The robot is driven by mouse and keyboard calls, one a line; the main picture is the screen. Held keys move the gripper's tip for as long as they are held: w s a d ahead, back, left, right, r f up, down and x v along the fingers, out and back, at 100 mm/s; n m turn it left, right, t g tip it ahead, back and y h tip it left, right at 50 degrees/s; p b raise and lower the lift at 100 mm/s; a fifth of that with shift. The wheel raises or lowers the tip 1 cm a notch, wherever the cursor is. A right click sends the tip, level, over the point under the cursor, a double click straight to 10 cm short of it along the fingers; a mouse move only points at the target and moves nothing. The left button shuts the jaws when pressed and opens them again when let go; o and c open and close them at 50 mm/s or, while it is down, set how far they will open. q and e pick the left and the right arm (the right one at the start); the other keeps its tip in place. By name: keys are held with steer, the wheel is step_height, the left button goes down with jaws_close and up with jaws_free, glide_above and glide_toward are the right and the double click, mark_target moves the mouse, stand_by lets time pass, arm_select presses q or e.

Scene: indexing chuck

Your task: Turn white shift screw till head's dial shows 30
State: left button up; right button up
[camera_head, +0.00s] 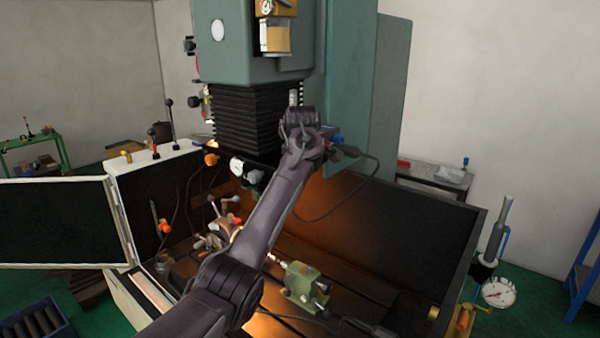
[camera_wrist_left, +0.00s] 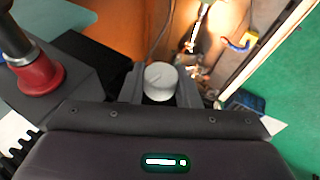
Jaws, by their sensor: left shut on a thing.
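The white shift screw (camera_wrist_left: 160,80) shows in the left wrist view as a round knob with a dark line on its face. My left gripper (camera_wrist_left: 158,92) is shut on it, one finger at each side. In the head view my left arm reaches up to the machine head (camera_head: 255,70), and its wrist hides the fingers and the screw. A small white dial (camera_head: 237,167) sits below the black bellows, and another small dial (camera_head: 267,7) is at the top of the head. Both are too small to read. My right gripper is in neither view.
A red knob (camera_wrist_left: 40,76) is close to the gripper in the left wrist view. A green fixture (camera_head: 303,286) stands on the machine bed under my arm. An open enclosure door (camera_head: 55,222) is at left.

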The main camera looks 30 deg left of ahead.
arm_select(q)
steer(key=shift+f, duration=0.2)
steer(key=o, duration=0.9)
steer(key=shift+o, duration=0.2)
steer(key=shift+r, duration=0.1)
steer(key=shift+r, duration=0.1)
steer(key=shift+s+d+r+b, duration=0.15)
steer(key=shift+r+b, duration=0.15)
steer(key=shift+b, duration=0.05)
steer(key=b+v, duration=0.3)
steer(key=v, duration=0.4)
steer(key=shift+f, duration=0.1)
